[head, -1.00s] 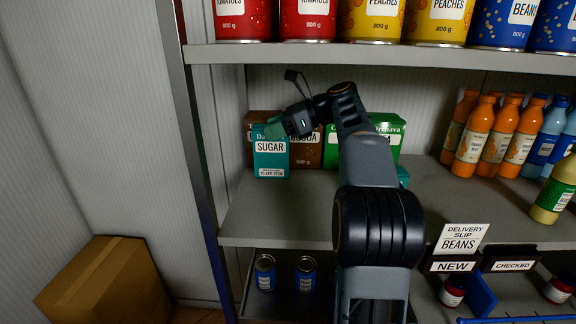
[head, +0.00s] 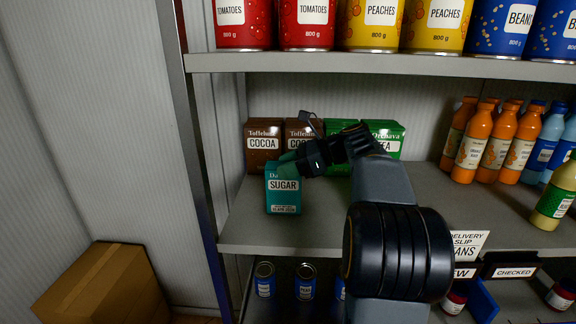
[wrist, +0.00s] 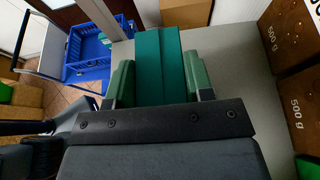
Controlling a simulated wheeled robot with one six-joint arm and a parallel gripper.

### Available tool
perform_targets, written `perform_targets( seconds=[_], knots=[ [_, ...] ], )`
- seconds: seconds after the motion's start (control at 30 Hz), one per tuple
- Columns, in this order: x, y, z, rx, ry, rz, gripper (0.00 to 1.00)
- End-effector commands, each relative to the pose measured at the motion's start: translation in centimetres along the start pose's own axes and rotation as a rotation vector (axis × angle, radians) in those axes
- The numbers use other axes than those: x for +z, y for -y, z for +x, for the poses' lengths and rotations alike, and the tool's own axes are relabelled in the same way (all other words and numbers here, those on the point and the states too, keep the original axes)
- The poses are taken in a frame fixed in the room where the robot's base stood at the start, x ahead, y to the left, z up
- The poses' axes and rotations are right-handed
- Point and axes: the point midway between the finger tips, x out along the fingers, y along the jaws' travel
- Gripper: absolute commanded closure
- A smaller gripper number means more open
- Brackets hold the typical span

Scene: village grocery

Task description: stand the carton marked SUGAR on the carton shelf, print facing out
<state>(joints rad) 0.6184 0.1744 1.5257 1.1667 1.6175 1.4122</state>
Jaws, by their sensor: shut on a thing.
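The teal SUGAR carton (head: 284,196) is upright at the left front of the middle shelf (head: 340,222), with its print facing out. My gripper (head: 290,165) is shut on its upper part. In the wrist view the carton (wrist: 160,62) sits between the two green fingers of my gripper (wrist: 159,82). Whether its base touches the shelf board is hard to tell. Brown COCOA cartons (head: 264,146) stand behind it, and green TEA cartons (head: 385,137) stand to their right, partly hidden by my arm.
Orange bottles (head: 472,152) and blue bottles (head: 548,146) stand at the right of the shelf. Large cans (head: 370,22) line the shelf above. Small blue cans (head: 265,280) are below. A left upright post (head: 193,130) borders the shelf. A cardboard box (head: 105,285) is on the floor.

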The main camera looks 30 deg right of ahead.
Motion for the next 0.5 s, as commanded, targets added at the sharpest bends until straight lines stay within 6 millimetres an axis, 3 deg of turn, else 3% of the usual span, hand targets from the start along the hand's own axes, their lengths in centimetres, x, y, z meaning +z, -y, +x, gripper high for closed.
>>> perform_targets(
  seconds=[0.37, 0.4, 0.5],
  knots=[
    [-0.35, 0.03, 0.14, -0.001, 0.001, 0.0, 1.0],
    [-0.34, 0.03, 0.13, 0.0, 0.0, 0.0, 0.49],
    [-0.34, 0.04, 0.14, 0.0, 0.0, 0.0, 0.39]
  ],
)
